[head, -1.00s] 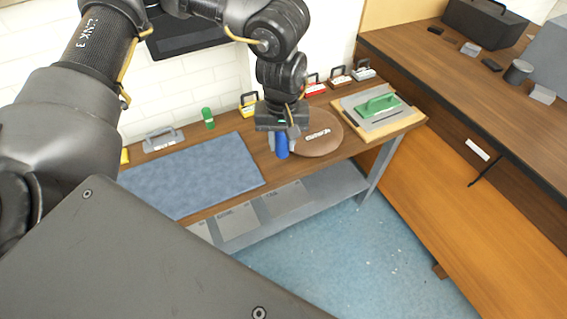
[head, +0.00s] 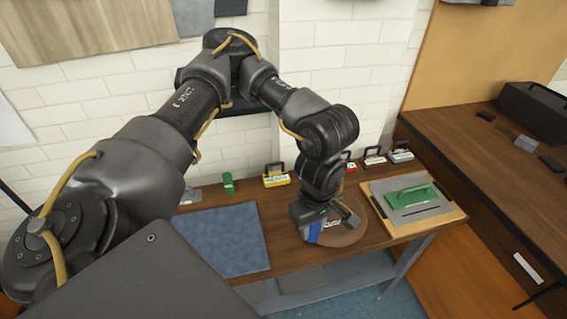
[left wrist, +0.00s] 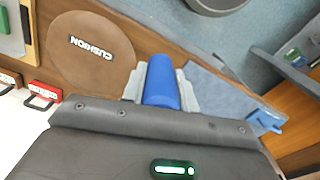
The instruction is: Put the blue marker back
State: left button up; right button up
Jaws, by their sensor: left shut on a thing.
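The blue marker (head: 314,233) is a blue cylinder held in my left gripper (head: 320,226), at the left side of the round brown cushion in the head view. In the left wrist view the blue marker (left wrist: 160,84) sits between the two grey fingers (left wrist: 160,92), which are shut on it. Its lower end is hard to make out in the head view, so I cannot tell whether it touches the surface below. My right gripper is not in view.
The brown cushion (head: 350,236) lies beside the gripper. A blue mat (head: 222,240) covers the bench at left. A yellow case (head: 276,181) and several small cases line the back.

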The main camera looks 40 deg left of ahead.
pick_arm(q)
jog(key=s+d+f+n+p, duration=0.3)
jog(key=s+n, duration=0.5)
jog(key=n, duration=0.7)
jog(key=w+a+f+b, duration=0.1)
jog(key=w+a+f, duration=0.1)
jog(key=a+f, duration=0.1)
jog(key=w+a+f+b, duration=0.1)
jog(key=w+a+f, duration=0.2)
jog(key=a, duration=0.1)
jog(key=w+a+f+b, duration=0.1)
jog(key=w+a+f, duration=0.1)
jog(key=a+f, duration=0.1)
jog(key=shift+w+a+f, duration=0.15)
jog(key=shift+w+a, duration=0.2)
jog(key=shift+a, duration=0.1)
jog(key=shift+w+a+f, duration=0.25)
jog(key=shift+f, duration=0.05)
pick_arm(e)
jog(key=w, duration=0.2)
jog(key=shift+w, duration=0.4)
pick_arm(q)
jog(key=shift+w+a+f, duration=0.1)
jog(key=shift+f, duration=0.8)
jog(key=shift+w+a+f, duration=0.1)
jog(key=shift+f, duration=0.8)
jog(key=shift+s, duration=0.1)
